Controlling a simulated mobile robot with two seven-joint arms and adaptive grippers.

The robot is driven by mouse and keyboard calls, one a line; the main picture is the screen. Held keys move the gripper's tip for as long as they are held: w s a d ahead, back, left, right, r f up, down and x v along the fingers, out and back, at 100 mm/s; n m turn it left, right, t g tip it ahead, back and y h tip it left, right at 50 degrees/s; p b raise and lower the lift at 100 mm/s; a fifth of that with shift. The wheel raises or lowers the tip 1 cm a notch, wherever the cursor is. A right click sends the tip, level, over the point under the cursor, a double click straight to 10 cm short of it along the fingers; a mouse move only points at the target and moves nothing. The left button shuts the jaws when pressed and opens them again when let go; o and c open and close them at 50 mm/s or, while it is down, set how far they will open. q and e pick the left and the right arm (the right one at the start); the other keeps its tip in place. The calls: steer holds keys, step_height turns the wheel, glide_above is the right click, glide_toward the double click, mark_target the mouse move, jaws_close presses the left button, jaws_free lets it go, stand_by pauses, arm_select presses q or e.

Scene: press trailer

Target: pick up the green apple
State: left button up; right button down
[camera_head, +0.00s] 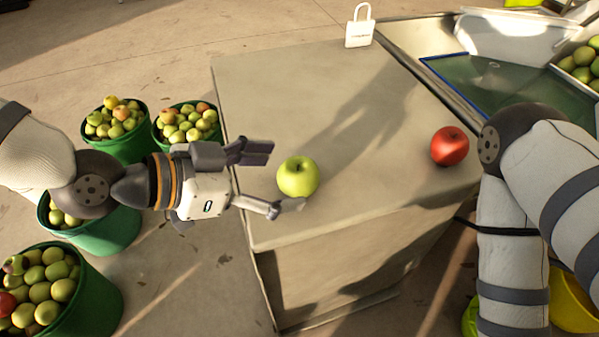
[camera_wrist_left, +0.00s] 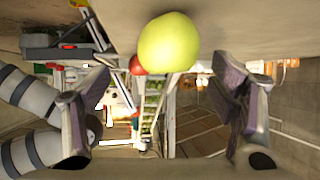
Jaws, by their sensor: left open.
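The green apple (camera_head: 298,177) sits on the near left part of the table (camera_head: 290,90). My left gripper (camera_head: 281,178) comes in from the left, open, with its fingertips apart on either side of the apple's left side. In the left wrist view the green apple (camera_wrist_left: 168,43) is large, above the middle, and the two fingers (camera_wrist_left: 163,110) are spread wide with nothing between them at their tips. My right arm shows at the right of the head view, but its gripper is out of view.
A red apple (camera_head: 449,146) sits at the table's right side. A white padlock-shaped object (camera_head: 359,27) stands at the far edge. Green buckets (camera_head: 95,292) of apples stand on the floor at left. A metal trough (camera_head: 520,85) is at right. The table's middle is clear.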

mark_target(299, 176)
arm_select(q)
steer(key=x, duration=0.3)
steer(key=f+x, duration=0.1)
steer(key=x, duration=0.1)
steer(key=shift+w+a+b, duration=0.25)
steer(key=shift+w+b, duration=0.05)
steer(key=shift+b, duration=0.1)
steer(key=shift+w+d, duration=0.1)
steer(key=shift+d, duration=0.1)
arm_select(e)
steer(key=shift+s+f, duration=0.45)
steer(key=shift+f, duration=0.05)
arm_select(q)
steer(key=c, duration=1.3)
steer(key=shift+c, duration=0.2)
